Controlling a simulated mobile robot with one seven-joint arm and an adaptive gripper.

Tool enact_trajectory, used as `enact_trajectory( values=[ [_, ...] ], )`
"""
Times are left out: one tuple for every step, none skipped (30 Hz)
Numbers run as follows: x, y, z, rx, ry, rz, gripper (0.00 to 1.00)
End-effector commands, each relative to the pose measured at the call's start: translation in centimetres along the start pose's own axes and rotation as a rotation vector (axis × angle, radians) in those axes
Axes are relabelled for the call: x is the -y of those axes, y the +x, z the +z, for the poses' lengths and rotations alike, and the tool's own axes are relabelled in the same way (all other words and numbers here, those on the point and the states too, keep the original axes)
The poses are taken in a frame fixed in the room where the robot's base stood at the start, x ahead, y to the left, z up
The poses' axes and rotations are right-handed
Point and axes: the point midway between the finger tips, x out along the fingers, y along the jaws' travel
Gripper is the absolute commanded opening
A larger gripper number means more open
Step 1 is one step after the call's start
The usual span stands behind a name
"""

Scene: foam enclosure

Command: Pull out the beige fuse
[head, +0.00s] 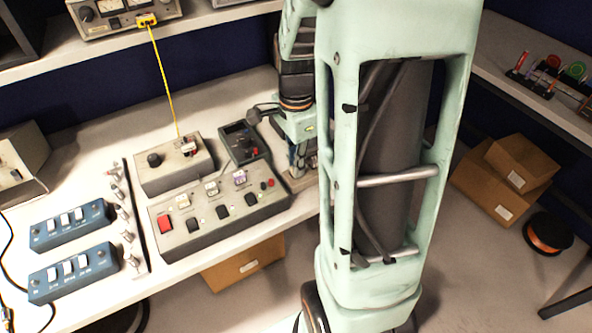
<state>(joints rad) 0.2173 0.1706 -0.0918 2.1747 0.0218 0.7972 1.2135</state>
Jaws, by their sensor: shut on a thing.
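A grey control panel (220,222) lies on the bench. A small beige block, possibly the beige fuse (183,201), sits in its upper row, left of a pale block (211,188) and a purple-marked block (240,178). Which of these is the beige fuse is hard to tell at this size. My gripper (297,168) points down at the right end of the panel, partly hidden behind my pale green arm link. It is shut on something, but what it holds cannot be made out.
A grey box (175,166) with a black knob and a yellow cable stands behind the panel, beside a dark meter (243,143). Two blue switch boxes (70,225) lie at left, by a strip of metal fittings (127,215). Cardboard boxes (505,180) stand at right.

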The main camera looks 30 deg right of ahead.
Motion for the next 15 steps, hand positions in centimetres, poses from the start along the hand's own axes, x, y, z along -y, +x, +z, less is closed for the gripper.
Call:
enact_trajectory(
  values=[
    [0.0, 0.0, 0.0, 0.0, 0.0, 0.0, 0.0],
    [0.0, 0.0, 0.0, 0.0, 0.0, 0.0, 0.0],
    [0.0, 0.0, 0.0, 0.0, 0.0, 0.0, 0.0],
    [0.0, 0.0, 0.0, 0.0, 0.0, 0.0, 0.0],
    [0.0, 0.0, 0.0, 0.0, 0.0, 0.0, 0.0],
    [0.0, -0.1, 0.0, 0.0, 0.0, 0.0, 0.0],
    [0.0, -0.1, 0.0, 0.0, 0.0, 0.0, 0.0],
    [0.0, -0.2, 0.0, 0.0, 0.0, 0.0, 0.0],
    [0.0, -0.3, 0.0, 0.0, 0.0, 0.0, 0.0],
    [0.0, -0.4, 0.0, 0.0, 0.0, 0.0, 0.0],
    [0.0, -0.6, 0.0, 0.0, 0.0, 0.0, 0.0],
    [0.0, -0.7, 0.0, 0.0, 0.0, -0.001, 0.0],
    [0.0, -0.9, 0.0, 0.0, 0.0, -0.001, 0.0],
    [0.0, -1.0, 0.0, 0.0, 0.0, -0.001, 0.0],
    [0.0, -1.2, 0.0, 0.0, 0.0, -0.001, 0.0]
  ],
)
